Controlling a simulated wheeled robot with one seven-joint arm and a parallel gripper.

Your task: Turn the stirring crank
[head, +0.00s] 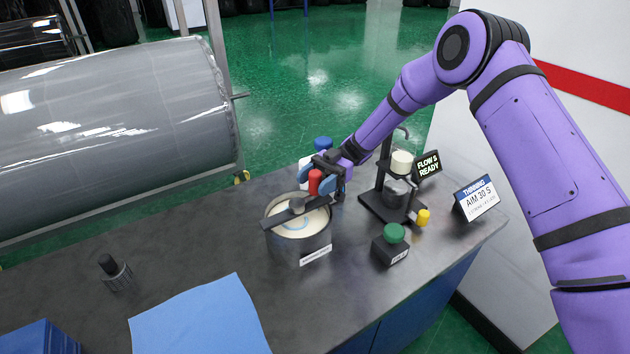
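A grey round pot (299,243) with pale contents and a light blue swirl stands on the dark table. The stirring crank (284,216) is a dark bar lying across the pot's top, with a hub near the middle. Its upright red handle (316,183) is at the bar's far right end. My gripper (317,180) reaches in from the upper right, with its blue fingertips on either side of the red handle. The gap between fingers and handle is too small to tell if they press on it. A label on the pot's front is too small to read.
Behind the pot is a blue-capped bottle (323,144), partly hidden by my gripper. To the right are a dark stand (377,207) with a glass vessel, a green button box (391,250) and a sign (475,198).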

